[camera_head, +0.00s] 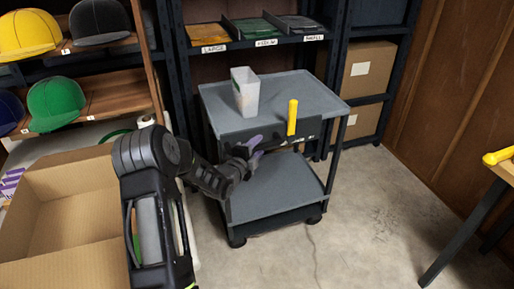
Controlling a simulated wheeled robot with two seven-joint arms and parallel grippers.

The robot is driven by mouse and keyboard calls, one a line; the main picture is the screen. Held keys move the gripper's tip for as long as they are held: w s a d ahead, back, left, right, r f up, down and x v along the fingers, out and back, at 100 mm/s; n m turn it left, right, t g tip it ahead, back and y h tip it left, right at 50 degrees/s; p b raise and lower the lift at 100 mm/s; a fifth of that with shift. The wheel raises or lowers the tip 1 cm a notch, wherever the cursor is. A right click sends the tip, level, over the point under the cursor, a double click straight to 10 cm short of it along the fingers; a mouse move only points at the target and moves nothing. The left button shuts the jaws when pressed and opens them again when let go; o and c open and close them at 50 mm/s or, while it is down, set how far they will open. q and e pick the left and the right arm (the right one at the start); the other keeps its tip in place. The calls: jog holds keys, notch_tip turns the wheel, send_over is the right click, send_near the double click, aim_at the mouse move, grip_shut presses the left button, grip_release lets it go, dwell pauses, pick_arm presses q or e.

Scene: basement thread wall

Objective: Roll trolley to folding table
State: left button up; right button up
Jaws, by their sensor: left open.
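The grey two-shelf trolley (325,95) stands on the concrete floor in the middle, on dark casters, in front of the shelf rack. A yellow upright piece (292,117) shows at its front edge; I cannot tell whether it is a handle. A table (507,168), probably the folding table, shows only partly at the right edge, with dark legs. My left gripper (254,152) is open with purplish fingertips. It is in front of the trolley's near side, between the two shelves in the picture; contact is unclear. My right gripper is not in view.
A translucent bin (245,92) stands on the trolley's top shelf. An open cardboard box (75,200) and cap shelves (110,95) stand at the left. A dark rack (345,70) stands behind the trolley. Bare floor (370,205) lies between trolley and table. A yellow object (498,156) lies on the table.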

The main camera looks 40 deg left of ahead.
pick_arm(q)
jog(key=shift+c, duration=0.5)
grip_shut()
dwell(0.8)
